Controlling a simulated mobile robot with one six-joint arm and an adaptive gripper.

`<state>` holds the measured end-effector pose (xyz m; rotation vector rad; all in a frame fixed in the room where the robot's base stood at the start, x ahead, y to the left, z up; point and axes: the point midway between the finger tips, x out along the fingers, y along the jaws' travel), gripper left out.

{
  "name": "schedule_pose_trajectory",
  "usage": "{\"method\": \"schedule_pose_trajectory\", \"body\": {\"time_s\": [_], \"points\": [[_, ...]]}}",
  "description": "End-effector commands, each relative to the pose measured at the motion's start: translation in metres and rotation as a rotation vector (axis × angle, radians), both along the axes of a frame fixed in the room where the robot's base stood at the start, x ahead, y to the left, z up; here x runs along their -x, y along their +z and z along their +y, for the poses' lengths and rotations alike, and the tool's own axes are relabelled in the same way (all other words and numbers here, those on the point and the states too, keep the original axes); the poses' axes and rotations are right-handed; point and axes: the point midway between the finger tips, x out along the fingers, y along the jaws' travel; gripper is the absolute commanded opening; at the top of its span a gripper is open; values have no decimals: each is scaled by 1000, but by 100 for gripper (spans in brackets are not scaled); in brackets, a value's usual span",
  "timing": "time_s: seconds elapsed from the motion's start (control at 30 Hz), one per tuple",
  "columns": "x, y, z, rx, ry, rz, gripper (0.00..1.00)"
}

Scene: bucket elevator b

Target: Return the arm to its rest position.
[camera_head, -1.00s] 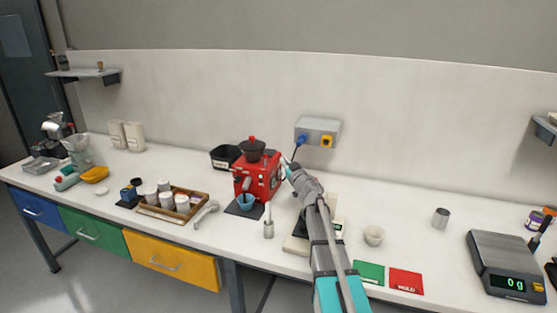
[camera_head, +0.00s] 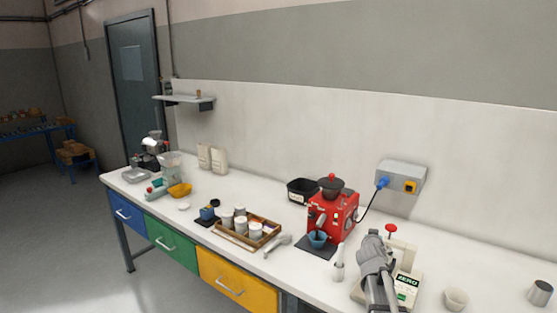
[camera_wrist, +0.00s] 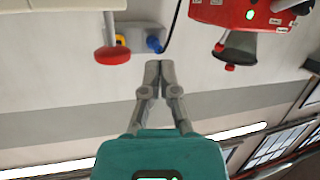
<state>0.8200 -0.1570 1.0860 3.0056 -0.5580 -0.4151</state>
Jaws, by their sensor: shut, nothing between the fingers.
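My gripper (camera_head: 373,240) shows at the lower right of the head view, in front of the white bench device with a red knob (camera_head: 391,229). In the wrist view my gripper (camera_wrist: 159,66) has its two grey fingers together, with nothing between them. The red grinder-like machine (camera_head: 340,212) stands to the left of my arm and apart from it. It also shows upside down at the top right of the wrist view (camera_wrist: 232,12). My arm hides part of the white device.
A grey socket box (camera_head: 402,175) with a blue plug is on the wall. A small metal bottle (camera_head: 339,266) stands just left of my arm, and a small cup (camera_head: 456,299) to its right. A wooden tray (camera_head: 250,243) of white jars sits further left. The space above the bench is open.

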Motion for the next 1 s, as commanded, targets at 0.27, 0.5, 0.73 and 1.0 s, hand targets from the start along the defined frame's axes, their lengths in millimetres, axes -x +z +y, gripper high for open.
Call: {"method": "schedule_pose_trajectory", "body": {"time_s": [0.27,0.5,0.73,1.0], "points": [[66,-56,24,-86,-85,329,0],[133,-101,62,-167,-62,653,0],[207,-129,109,-245,47,972,0],[270,-139,149,-306,197,1232,0]]}}
